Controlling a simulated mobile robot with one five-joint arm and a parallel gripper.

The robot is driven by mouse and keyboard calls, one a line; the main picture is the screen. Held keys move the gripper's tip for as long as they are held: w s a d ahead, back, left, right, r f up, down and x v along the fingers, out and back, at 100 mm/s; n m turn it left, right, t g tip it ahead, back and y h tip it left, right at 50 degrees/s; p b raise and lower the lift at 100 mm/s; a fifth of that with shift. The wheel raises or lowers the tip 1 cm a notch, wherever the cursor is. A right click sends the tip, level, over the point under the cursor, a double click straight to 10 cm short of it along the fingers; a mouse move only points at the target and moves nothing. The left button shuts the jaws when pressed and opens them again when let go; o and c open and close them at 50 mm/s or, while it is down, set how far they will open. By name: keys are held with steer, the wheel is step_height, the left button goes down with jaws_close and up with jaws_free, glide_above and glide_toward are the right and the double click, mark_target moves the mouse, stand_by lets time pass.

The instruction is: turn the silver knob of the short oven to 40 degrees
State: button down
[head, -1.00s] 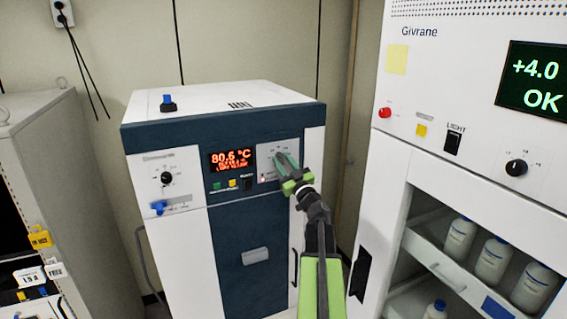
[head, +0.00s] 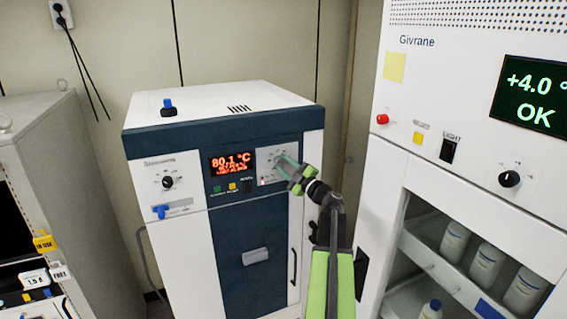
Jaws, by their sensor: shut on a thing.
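The short oven (head: 165,229) is the white cabinet with a dark blue band and door, in the middle of the head view. Its red display (head: 231,162) reads 80.1 °C. A pale dial panel (head: 263,156) sits right of the display. My gripper (head: 281,163) is at this panel, with its green fingers shut on the silver knob. The knob is mostly hidden between the fingers, so its pointer and exact setting cannot be read. A black knob (head: 168,182) is on the oven's left panel.
A tall white Givrane unit (head: 392,160) with a +4.0 OK screen (head: 530,100) and shelves of bottles stands close on the right. A grey cabinet (head: 75,200) stands at the left. A blue-topped valve (head: 168,107) is on the oven's top.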

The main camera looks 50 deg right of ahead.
steer(key=shift+a+n, duration=0.1)
steer(key=shift+n, duration=0.4)
steer(key=c, duration=1)
jaws_free()
steer(key=shift+s, duration=0.15)
steer(key=b+v, duration=0.3)
steer(key=v, duration=1.4)
steer(key=shift+s+r, duration=0.15)
steer(key=shift+s, duration=0.05)
